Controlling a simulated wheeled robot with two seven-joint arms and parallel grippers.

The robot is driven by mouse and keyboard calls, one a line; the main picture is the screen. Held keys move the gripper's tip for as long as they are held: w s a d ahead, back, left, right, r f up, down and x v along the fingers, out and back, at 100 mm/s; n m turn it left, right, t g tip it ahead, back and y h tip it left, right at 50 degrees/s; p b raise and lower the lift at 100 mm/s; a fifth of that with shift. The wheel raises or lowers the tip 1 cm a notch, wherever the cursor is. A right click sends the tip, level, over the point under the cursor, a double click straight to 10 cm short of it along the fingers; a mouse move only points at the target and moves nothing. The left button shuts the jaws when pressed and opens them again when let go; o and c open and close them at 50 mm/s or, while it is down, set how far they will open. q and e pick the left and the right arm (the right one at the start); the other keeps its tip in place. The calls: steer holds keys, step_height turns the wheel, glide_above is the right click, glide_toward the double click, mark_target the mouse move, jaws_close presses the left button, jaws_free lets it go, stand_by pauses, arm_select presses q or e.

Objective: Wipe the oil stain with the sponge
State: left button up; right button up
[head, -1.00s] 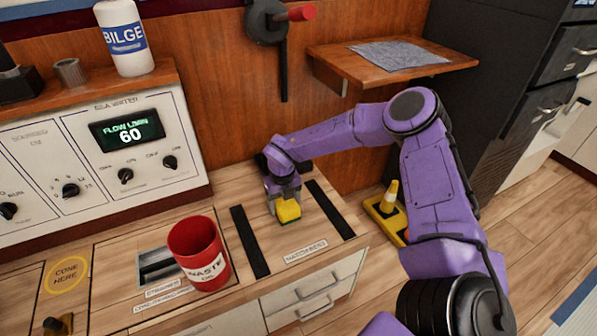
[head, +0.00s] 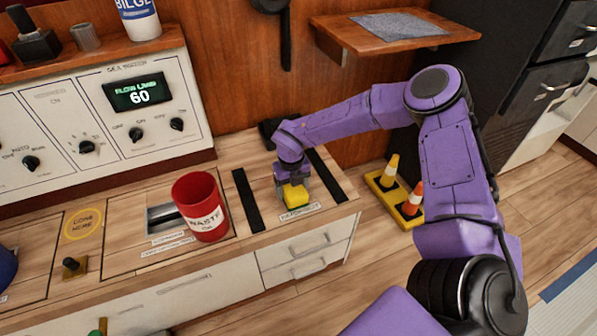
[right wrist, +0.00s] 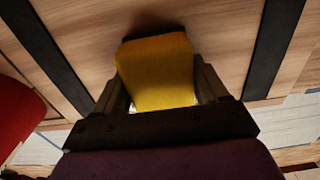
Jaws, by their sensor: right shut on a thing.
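The yellow sponge (head: 295,195) is on or just above the wooden counter, between two black strips and close behind the printed label at the front edge. My right gripper (head: 292,184) is shut on it from above. In the right wrist view the sponge (right wrist: 157,72) sits between the two fingers. A dark patch (right wrist: 150,31) shows on the wood beside the sponge there; I cannot tell if it is the oil stain or a shadow. No stain shows plainly in the head view, and the sponge and gripper hide the wood under them. My left gripper is not in view.
A red waste cup (head: 200,207) stands left of the strips, by a recessed slot. A yellow circle mark (head: 83,224) is further left. A control panel (head: 100,115) rises behind. A yellow tray with two cones (head: 400,200) is on the floor right of the counter.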

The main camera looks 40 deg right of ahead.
steer(key=shift+s+a, duration=0.15)
steer(key=shift+s, duration=0.25)
steer(key=r+p, duration=0.1)
steer(key=r, duration=0.1)
steer(key=shift+s+r+p, duration=0.2)
steer(key=shift+r+p, duration=0.15)
steer(key=shift+w+r+p, duration=0.1)
steer(key=shift+r+p, duration=0.5)
steer(key=shift+r, duration=0.05)
steer(key=shift+r+p, duration=1.75)
steer(key=shift+r, duration=0.35)
